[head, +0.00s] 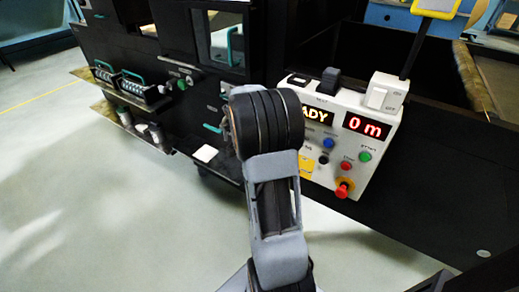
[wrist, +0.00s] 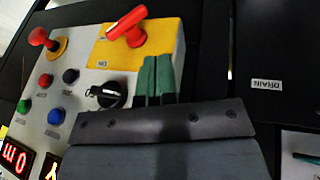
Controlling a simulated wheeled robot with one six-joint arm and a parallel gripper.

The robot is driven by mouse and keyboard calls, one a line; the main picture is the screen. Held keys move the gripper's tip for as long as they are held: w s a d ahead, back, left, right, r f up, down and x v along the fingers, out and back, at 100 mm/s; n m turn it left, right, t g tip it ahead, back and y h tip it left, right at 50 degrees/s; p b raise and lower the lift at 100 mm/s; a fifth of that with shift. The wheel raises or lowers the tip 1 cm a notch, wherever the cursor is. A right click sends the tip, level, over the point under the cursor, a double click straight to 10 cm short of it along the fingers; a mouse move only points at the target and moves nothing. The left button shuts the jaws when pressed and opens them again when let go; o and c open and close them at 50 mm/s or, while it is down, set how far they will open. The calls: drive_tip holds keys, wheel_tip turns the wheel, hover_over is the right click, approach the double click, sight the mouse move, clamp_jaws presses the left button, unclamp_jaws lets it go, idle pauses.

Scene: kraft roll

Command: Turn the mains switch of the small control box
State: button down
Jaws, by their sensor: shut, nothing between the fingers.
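The handle lies at a slant in the picture. In the head view my arm hides the handle, and only an edge of the yellow plate (head: 306,167) shows. My gripper (wrist: 157,60) has green fingertips, shut and empty, over the plate's lower right, just below and right of the handle. Whether they touch the box is unclear.
A black selector knob (wrist: 113,94) sits left of my fingers. A red mushroom button (wrist: 40,38) stands out at the box's corner, with several coloured push buttons nearby. Open floor (head: 130,220) lies to the left.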

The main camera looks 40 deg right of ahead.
drive_tip(key=s+b+x, duration=0.1)
drive_tip(key=s+x, duration=0.1)
drive_tip(key=x, duration=0.7)
drive_tip(key=shift+s+a+f+b, duration=0.15)
drive_tip(key=shift+f+b, duration=0.15)
drive_tip(key=shift+b, duration=0.1)
